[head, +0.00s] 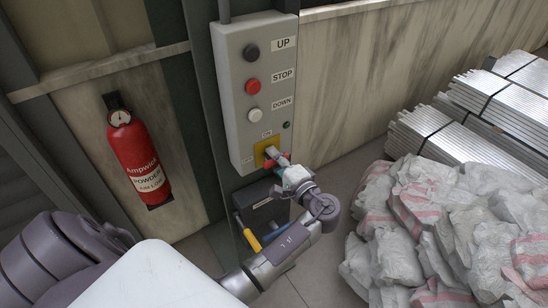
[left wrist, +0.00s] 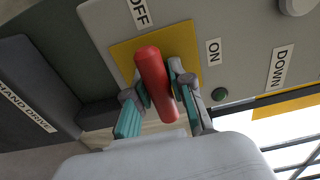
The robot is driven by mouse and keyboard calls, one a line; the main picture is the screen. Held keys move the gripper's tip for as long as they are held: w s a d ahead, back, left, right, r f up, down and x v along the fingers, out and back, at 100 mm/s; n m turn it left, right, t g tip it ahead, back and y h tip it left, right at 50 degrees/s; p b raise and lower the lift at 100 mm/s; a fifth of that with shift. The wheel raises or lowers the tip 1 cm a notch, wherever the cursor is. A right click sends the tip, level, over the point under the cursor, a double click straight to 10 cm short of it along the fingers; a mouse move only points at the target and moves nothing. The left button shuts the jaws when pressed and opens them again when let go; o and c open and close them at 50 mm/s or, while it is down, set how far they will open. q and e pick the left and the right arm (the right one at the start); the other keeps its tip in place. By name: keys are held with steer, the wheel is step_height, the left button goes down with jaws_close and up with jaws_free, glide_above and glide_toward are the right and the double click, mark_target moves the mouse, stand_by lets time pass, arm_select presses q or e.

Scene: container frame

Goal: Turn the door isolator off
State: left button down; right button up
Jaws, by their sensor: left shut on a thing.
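The door isolator is a red rotary handle (left wrist: 155,82) on a yellow plate (left wrist: 124,56), low on a grey control box (head: 232,85). In the left wrist view the OFF label (left wrist: 140,12) lies above the plate and the ON label (left wrist: 213,52) to its right. The handle slants from upper left to lower right there. My left gripper (left wrist: 156,100) has its fingers on both sides of the handle and is shut on it. In the head view the left gripper (head: 274,160) covers most of the handle. My right gripper is not in view.
Above the isolator are the UP button (head: 251,53), red STOP button (head: 252,86) and DOWN button (head: 254,115). A fire extinguisher (head: 136,155) hangs left. Sacks (head: 440,225) and metal bundles (head: 470,130) fill the right.

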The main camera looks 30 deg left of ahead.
arm_select(q)
steer(key=c, duration=1)
jaws_free()
steer(key=shift+d, duration=0.15)
steer(key=v, duration=0.7)
steer(key=shift+d, duration=0.1)
